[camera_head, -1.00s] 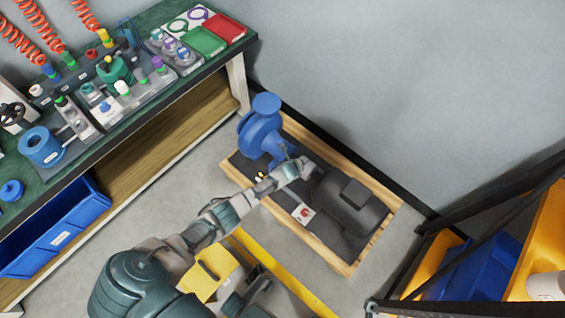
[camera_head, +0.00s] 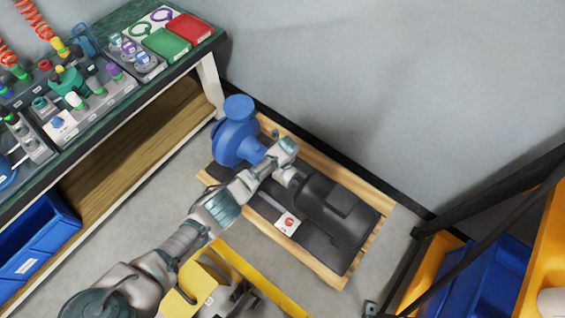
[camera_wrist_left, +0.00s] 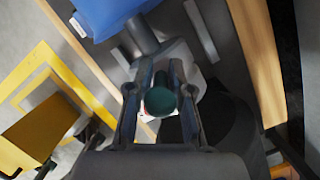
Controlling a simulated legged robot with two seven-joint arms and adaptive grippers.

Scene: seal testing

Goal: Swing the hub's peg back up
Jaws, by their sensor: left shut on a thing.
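The blue pump (camera_head: 236,135) and the black motor (camera_head: 335,205) lie in line on a wooden pallet. A pale grey hub (camera_head: 290,177) sits between them, partly hidden by my gripper. My left gripper (camera_head: 284,150) is over the gap between pump and motor. In the left wrist view, my left gripper (camera_wrist_left: 159,95) is shut on a peg with a dark green rounded end (camera_wrist_left: 160,101). The grey hub also shows behind it (camera_wrist_left: 190,70). Where the peg meets the hub is hidden. My right gripper is not in view.
The pallet (camera_head: 335,275) has raised wooden edges and a white card with a red mark (camera_head: 287,223). A yellow frame (camera_head: 270,285) lies in front. A workbench (camera_head: 100,125) is at left, a black rack (camera_head: 490,190) with blue bins at right.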

